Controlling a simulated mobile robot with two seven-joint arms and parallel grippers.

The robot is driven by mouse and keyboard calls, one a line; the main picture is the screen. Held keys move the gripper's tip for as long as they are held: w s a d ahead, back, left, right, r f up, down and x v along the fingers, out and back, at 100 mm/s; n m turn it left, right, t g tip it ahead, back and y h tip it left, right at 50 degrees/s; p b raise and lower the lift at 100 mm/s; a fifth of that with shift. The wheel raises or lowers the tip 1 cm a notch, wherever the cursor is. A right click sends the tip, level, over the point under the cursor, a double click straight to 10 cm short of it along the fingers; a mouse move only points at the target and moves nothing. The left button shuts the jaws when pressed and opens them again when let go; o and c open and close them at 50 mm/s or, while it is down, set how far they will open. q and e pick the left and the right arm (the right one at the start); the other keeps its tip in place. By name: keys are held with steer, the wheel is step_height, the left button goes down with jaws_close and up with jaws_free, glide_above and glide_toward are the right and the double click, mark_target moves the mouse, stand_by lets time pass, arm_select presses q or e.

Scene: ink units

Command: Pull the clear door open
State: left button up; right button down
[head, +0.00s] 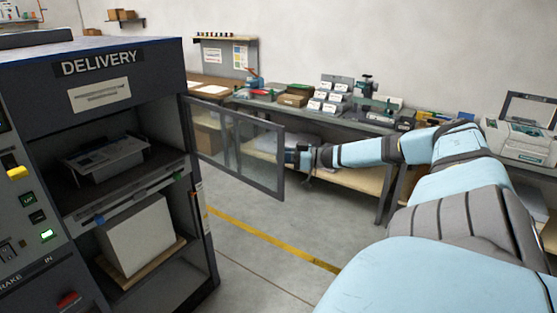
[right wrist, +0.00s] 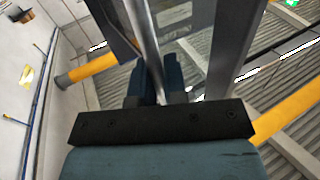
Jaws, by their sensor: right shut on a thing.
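The clear door (head: 237,148) has a grey frame and see-through panes. It stands swung out from the right side of the delivery cabinet (head: 117,78), so the front of the cabinet is open. My right gripper (head: 298,157) is at the door's outer edge, shut on it. In the right wrist view, my right gripper (right wrist: 158,82) has its dark fingers on either side of a grey bar (right wrist: 143,40) at the door's edge. The exact grip point is partly hidden by the fingers. My left gripper is not in view.
Inside the cabinet are a grey tray unit (head: 105,158) and a white block (head: 137,233) on a lower shelf. A workbench (head: 345,124) with boxes and tools runs behind the door and my right arm. The floor (head: 260,260) in front is clear, with a yellow line.

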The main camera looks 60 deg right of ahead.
steer(key=shift+d+r+y, duration=0.1)
steer(key=shift+d+y, duration=0.2)
steer(key=shift+d, duration=0.7)
steer(key=c, duration=1.2)
jaws_free()
steer(key=p+v, duration=0.6)
steer(key=v, duration=0.8)
steer(key=shift+n, duration=0.3)
